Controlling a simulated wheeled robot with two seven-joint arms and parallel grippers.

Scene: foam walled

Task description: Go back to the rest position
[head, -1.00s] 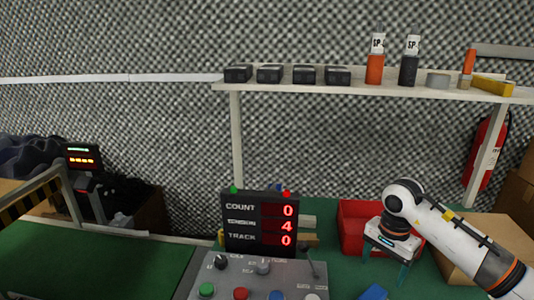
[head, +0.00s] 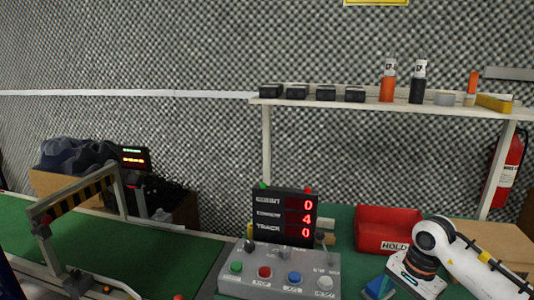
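My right arm comes in from the right edge of the head view, over the green bench. Its gripper (head: 410,287) points down at the bottom edge; the fingers are mostly cut off or hidden, so I cannot tell whether it is open or holds anything. A blue object (head: 378,287) lies on the bench just left of it. The red bin (head: 382,247) marked HOLD is behind the gripper. My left gripper does not show.
A grey control box (head: 279,274) with coloured buttons and a counter display (head: 284,217) stands at centre. A green conveyor (head: 150,257) with a striped gate (head: 75,196) is at left. A shelf (head: 375,104) holds bottles and black boxes. A cardboard box (head: 490,240) stands at right.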

